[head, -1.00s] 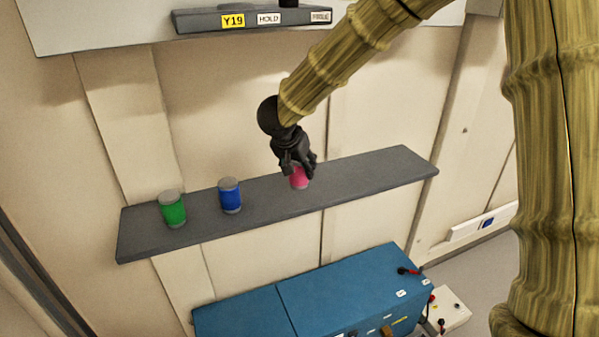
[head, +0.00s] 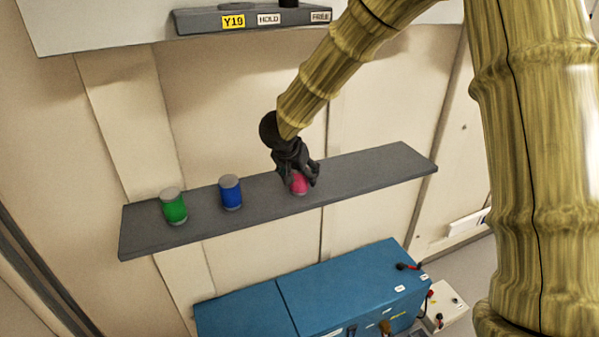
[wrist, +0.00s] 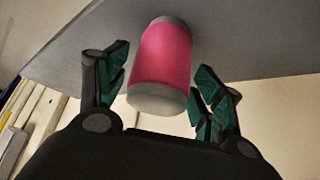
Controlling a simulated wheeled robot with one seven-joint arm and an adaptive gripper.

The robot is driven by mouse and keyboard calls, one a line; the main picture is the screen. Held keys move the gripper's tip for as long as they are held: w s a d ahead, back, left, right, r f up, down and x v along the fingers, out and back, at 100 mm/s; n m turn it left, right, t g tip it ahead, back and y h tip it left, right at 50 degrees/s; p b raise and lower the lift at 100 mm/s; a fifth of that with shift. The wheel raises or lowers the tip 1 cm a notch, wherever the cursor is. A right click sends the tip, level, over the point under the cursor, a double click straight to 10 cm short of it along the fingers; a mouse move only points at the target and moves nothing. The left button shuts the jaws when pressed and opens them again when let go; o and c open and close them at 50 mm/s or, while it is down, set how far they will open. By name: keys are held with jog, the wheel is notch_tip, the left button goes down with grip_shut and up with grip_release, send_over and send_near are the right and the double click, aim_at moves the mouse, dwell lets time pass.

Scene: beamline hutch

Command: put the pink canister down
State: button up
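The pink canister (head: 299,186) stands on the grey wall shelf (head: 370,172), right of the blue canister. In the wrist view the pink canister (wrist: 163,58) has a grey cap facing me, and its far end meets the shelf surface. My gripper (head: 297,178) is over the pink canister from above. Its fingers (wrist: 162,78) are spread on either side of the canister, and gaps show beside it, so the gripper is open. In the head view the gripper hides the canister's top.
The blue canister (head: 231,192) and green canister (head: 174,207) stand farther left on the shelf. The shelf's right end is bare. A blue cabinet (head: 345,290) is below. A labelled ledge (head: 205,22) with Y19, HOLD and FREE is above.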

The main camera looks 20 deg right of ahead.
jog(key=shift+r, duration=0.1)
jog(key=b+v, duration=0.1)
jog(key=v, duration=1.1)
jog(key=shift+b, duration=0.3)
jog(key=shift+s, duration=0.1)
